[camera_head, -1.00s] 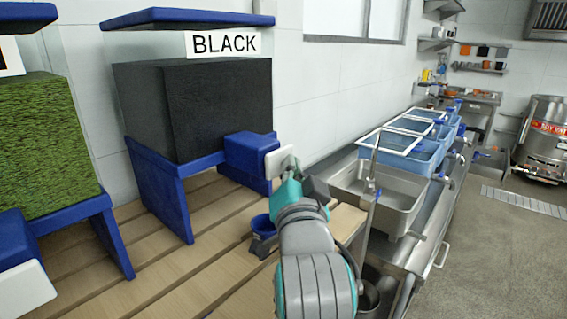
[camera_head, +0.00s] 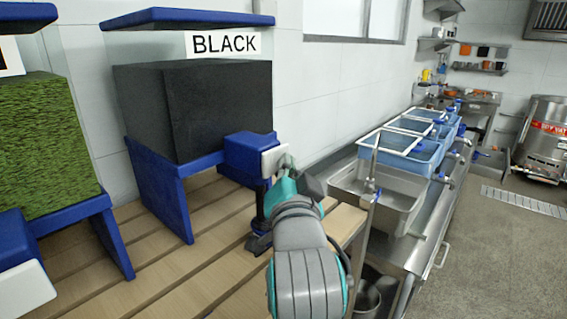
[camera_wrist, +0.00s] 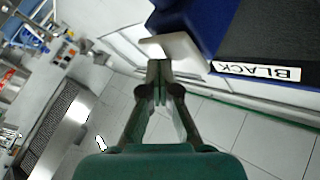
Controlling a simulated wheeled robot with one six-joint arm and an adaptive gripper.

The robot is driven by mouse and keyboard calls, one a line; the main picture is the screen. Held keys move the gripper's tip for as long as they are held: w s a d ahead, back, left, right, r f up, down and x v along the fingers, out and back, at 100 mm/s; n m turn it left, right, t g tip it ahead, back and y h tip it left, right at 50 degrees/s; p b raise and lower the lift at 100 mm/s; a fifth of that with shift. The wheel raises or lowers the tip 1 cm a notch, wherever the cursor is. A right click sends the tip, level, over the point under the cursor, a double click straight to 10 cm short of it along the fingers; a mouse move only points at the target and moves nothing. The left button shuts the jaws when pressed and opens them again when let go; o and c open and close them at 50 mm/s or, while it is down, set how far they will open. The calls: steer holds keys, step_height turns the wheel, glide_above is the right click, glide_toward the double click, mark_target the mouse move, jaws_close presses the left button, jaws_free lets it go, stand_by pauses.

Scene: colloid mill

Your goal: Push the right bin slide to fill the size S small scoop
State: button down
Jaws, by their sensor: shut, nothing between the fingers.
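The right bin (camera_head: 215,112), labelled BLACK, is filled with black material and stands on blue legs. Its blue slide (camera_head: 245,158) with a white end plate (camera_head: 273,161) sticks out at the lower front. My gripper (camera_head: 289,163) is shut and empty, its fingertips against the white plate. In the wrist view the shut fingertips (camera_wrist: 158,68) meet the plate (camera_wrist: 178,46). A dark column of material (camera_head: 260,207) drops from under the slide into the small scoop (camera_head: 258,242) on the slatted table. The scoop is dark now, its inside mostly hidden.
A bin with green material (camera_head: 48,140) stands to the left, with its own white-ended slide (camera_head: 25,290). Steel sinks with blue baskets (camera_head: 410,150) line the wall at right. The slatted table (camera_head: 180,275) is clear in front.

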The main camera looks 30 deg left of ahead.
steer(key=shift+a, duration=0.15)
stand_by(0.4)
steer(key=shift+s+d, duration=0.2)
steer(key=shift+d, duration=1.2)
steer(key=shift+d, duration=0.1)
steer(key=shift+s+d, duration=0.2)
steer(key=shift+d, duration=1)
steer(key=shift+s+d, duration=0.15)
steer(key=shift+d, duration=1.05)
steer(key=shift+f, duration=0.1)
